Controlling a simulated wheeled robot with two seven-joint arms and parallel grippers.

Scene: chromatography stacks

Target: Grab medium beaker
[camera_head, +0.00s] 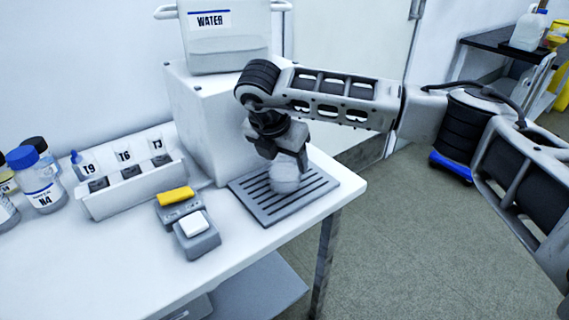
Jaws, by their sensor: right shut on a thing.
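A small clear beaker (285,181) is at the grey slatted drain tray (256,211), below the water container. My right gripper (287,160) reaches down over it from the right and is shut on it. The fingers hide the beaker's upper part. I cannot tell whether its base touches the tray. My left gripper is not in view.
A white container marked WATER (225,50) stands on a white block (196,115) behind the tray. A rack (136,190) marked T9, T6 and T3, two small devices (196,238) and a blue-capped bottle marked N4 (41,188) stand left. The table's right edge is close.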

